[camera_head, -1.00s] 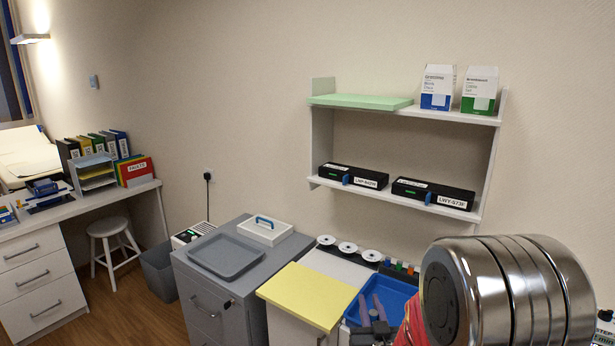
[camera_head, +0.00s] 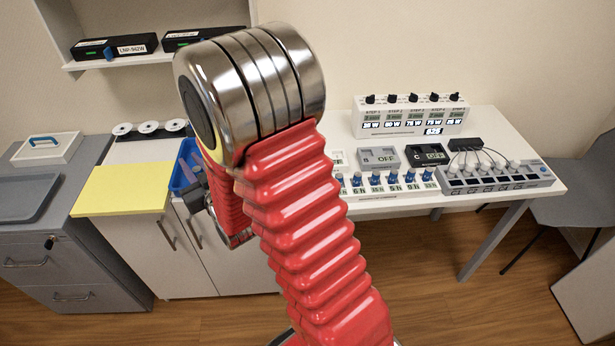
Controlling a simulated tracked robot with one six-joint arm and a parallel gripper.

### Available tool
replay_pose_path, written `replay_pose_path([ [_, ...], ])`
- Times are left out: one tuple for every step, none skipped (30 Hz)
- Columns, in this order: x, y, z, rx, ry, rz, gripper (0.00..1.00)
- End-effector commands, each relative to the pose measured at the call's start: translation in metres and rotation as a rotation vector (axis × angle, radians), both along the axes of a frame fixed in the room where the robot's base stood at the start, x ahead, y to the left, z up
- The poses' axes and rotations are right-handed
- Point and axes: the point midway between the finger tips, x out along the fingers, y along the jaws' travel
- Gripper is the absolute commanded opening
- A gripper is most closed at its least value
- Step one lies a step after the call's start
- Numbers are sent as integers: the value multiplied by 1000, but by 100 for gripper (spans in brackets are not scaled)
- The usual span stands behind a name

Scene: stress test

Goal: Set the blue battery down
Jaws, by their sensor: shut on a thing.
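No blue battery shows in a gripper, and what lies behind the arm is hidden. Two black labelled units, the left one (camera_head: 114,46) and the right one (camera_head: 196,37), sit on the wall shelf (camera_head: 130,62). The left one has a small blue piece (camera_head: 108,53) at its front; I cannot tell whether it is a battery. A row of small blue-topped items (camera_head: 392,180) stands along the front of the white table (camera_head: 520,197) at the right.
A white panel with knobs (camera_head: 411,117), a grey box (camera_head: 378,157), a black box (camera_head: 425,155) and a rack with wired white knobs (camera_head: 497,178) crowd the table. A yellow board (camera_head: 122,189) lies on the left cabinet beside a partly hidden blue tray (camera_head: 183,168). A grey chair (camera_head: 585,195) stands far right.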

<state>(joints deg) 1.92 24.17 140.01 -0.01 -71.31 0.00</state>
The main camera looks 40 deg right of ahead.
Motion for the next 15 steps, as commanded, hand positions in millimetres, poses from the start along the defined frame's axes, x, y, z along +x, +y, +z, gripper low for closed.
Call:
replay_pose_path([
  [-1, -13, -1, 0, 0, -22, 0],
  [-1, -20, -1, 0, 0, -34, 0],
  [-2, -32, -2, 0, 0, -53, 0],
  [-3, -40, -3, 1, 0, -68, 0],
  [-4, -50, -4, 0, 0, -84, 0],
  [-5, -63, -5, 0, 0, -106, 0],
  [-7, -73, -5, 0, 0, -121, 0],
  [-8, -83, -6, 0, 0, -137, 0],
  [-10, -94, -7, 0, 0, -154, 0],
  [-12, -103, -7, 1, 0, -168, 0],
  [-13, -112, -8, 0, 0, -179, 0],
  [-15, -123, -8, 0, 0, -193, 0],
  [-17, -131, -9, 0, 0, -202, 0],
  [-19, -139, -9, 0, 0, -211, 0],
  [-21, -149, -10, 0, -1, -224, 0],
])
